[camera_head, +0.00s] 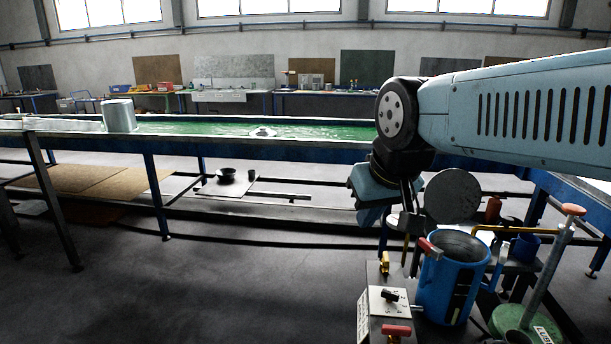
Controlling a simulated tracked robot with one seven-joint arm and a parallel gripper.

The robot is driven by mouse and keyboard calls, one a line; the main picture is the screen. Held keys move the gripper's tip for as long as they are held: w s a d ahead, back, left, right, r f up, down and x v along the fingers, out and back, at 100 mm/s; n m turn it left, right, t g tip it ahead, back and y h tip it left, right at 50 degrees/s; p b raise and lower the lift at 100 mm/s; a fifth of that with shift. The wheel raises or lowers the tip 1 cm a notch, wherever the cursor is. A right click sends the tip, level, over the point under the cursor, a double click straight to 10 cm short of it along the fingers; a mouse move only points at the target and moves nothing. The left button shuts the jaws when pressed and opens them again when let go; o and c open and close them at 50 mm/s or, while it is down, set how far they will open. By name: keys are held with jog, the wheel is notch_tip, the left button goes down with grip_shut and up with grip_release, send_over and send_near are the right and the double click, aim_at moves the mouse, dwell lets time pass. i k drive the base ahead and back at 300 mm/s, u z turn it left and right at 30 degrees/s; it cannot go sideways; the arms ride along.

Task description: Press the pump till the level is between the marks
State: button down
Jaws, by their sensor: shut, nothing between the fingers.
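The pump stands at the lower right, with a green container (527,325) at its base, an upright grey rod and an orange-red knob (573,210) on top. A brass-coloured spout (503,231) runs left from it towards a blue pot (437,290). The pot is open at the top. A dark upright strip with pale marks (461,299) shows on its front; I cannot read the level. My gripper (408,225) is shut and empty, pointing down just left of and above the pot, well left of the pump knob. Its fingertips are partly lost among dark parts.
A dark round disc (452,196) stands behind the pot. A grey box (388,302) with a black knob and red handle is left of the pot. A blue cup (525,247) sits behind, near the pump. A long green-topped table (300,131) crosses behind; open floor lies left.

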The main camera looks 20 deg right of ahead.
aim_at(574, 209)
jog(key=u, duration=1.65)
jog(key=i, duration=0.1)
jog(key=z, duration=3.3)
jog(key=k, duration=0.9)
jog(key=z, duration=0.2)
jog(key=i, duration=0.9)
jog(key=u, duration=0.1)
